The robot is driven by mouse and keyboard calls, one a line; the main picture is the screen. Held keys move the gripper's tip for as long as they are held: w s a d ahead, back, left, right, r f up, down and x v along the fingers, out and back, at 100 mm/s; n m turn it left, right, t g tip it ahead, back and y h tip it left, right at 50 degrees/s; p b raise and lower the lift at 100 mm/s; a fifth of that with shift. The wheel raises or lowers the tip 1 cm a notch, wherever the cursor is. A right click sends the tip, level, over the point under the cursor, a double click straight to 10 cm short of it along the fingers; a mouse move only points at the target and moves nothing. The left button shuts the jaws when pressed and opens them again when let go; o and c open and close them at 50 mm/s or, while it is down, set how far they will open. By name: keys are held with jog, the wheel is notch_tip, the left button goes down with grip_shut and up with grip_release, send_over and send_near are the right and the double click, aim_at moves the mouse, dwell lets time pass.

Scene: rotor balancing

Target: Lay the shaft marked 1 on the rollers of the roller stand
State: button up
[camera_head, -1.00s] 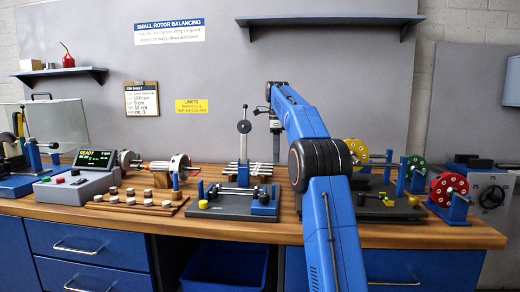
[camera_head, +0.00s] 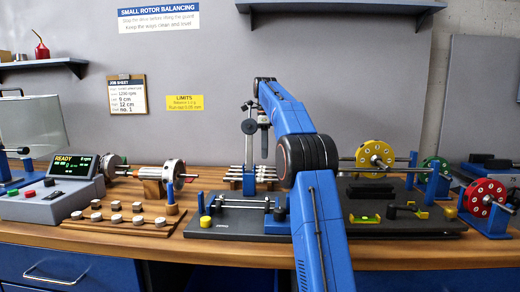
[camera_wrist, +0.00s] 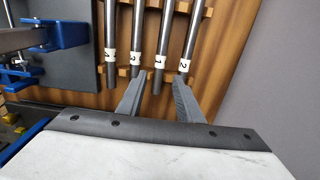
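Several grey metal shafts lie side by side on a wooden rack in the wrist view, with white number labels near their lower ends. The shaft marked 1 (camera_wrist: 161,40) lies between the fingers of my gripper (camera_wrist: 160,77). My gripper is open, with one finger on each side of that shaft; I cannot tell its height above the rack. The shafts (camera_head: 250,172) also show in the head view, below my gripper (camera_head: 265,152). A dark-based stand with blue posts (camera_head: 238,226), apparently the roller stand, is in front of them; its rollers are not clear.
A post with a round black dial (camera_head: 249,127) rises close to my gripper. A second dark plate (camera_head: 375,232) with a level and a yellow rotor (camera_head: 375,156) is at right. Weights on a wooden board (camera_head: 116,220) and a control box (camera_head: 68,187) are at left.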

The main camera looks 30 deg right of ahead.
aim_at(265, 172)
jog(key=shift+f, duration=4.95)
jog(key=shift+c, duration=0.6)
grip_shut()
jog(key=shift+r, duration=3.05)
